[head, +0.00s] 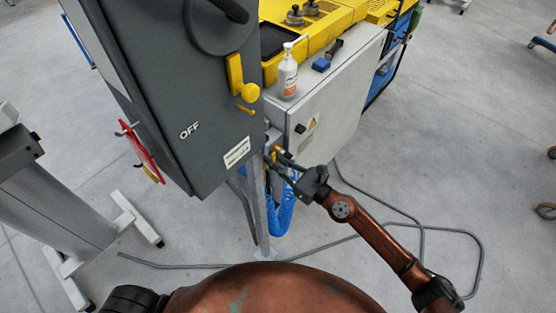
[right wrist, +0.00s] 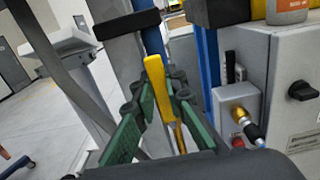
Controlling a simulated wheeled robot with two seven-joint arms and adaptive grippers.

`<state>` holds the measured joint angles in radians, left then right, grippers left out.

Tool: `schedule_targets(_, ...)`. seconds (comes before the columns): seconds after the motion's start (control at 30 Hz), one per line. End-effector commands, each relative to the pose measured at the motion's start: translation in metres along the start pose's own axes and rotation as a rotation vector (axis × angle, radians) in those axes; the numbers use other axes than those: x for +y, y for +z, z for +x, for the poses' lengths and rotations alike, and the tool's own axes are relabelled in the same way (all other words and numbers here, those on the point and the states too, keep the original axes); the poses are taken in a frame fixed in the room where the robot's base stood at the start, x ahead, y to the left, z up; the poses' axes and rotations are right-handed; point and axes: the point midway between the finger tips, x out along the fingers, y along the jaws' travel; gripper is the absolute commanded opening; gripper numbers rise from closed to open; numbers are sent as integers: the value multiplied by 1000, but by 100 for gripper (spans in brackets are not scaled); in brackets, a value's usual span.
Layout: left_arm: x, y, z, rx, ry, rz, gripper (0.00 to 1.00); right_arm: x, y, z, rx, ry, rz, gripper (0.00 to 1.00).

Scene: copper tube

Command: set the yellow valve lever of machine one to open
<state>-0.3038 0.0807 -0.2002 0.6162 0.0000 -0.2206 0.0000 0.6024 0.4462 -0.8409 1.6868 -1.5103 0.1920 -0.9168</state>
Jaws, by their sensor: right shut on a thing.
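The yellow valve lever (right wrist: 158,88) shows in the right wrist view between the two green-padded fingers of my right gripper (right wrist: 155,108). The lever points up and leans slightly, in front of a blue pipe (right wrist: 151,35). In the head view my right gripper (head: 281,163) is at the gap between the dark grey cabinet and the light grey box, shut on the lever. There the lever is mostly hidden by the gripper and the cabinet edge. The valve body is hidden too. My left gripper is not in view.
A dark grey cabinet (head: 205,150) marked OFF, with a yellow handle (head: 236,75), stands close left of the gripper. A light grey box (head: 335,105) carries a white bottle (head: 288,75). A blue coiled hose (head: 282,215) hangs below. Cables cross the otherwise clear floor on the right.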

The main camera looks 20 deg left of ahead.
Motion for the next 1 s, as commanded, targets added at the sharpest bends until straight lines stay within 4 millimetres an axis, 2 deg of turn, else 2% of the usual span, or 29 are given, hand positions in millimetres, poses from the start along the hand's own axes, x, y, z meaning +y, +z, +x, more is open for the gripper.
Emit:
schedule_targets(0.03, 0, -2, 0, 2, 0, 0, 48, 6, -8, 0, 14, 11, -2, 0)
schedule_targets(0.2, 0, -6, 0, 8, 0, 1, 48, 6, -8, -1, 14, 11, -3, 0)
schedule_targets(0.23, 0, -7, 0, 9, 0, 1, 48, 6, -8, -1, 15, 11, -3, 13)
schedule_targets(0.5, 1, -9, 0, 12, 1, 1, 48, 4, -5, 0, 9, 8, -2, 30)
schedule_targets(0.8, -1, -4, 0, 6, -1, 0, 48, 2, -3, -4, 6, 4, -1, 30)
schedule_targets(0.87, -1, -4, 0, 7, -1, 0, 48, 2, -4, -8, 7, 3, -1, 30)
schedule_targets(1.0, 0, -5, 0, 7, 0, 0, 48, 1, -4, -32, 7, 0, 1, 30)
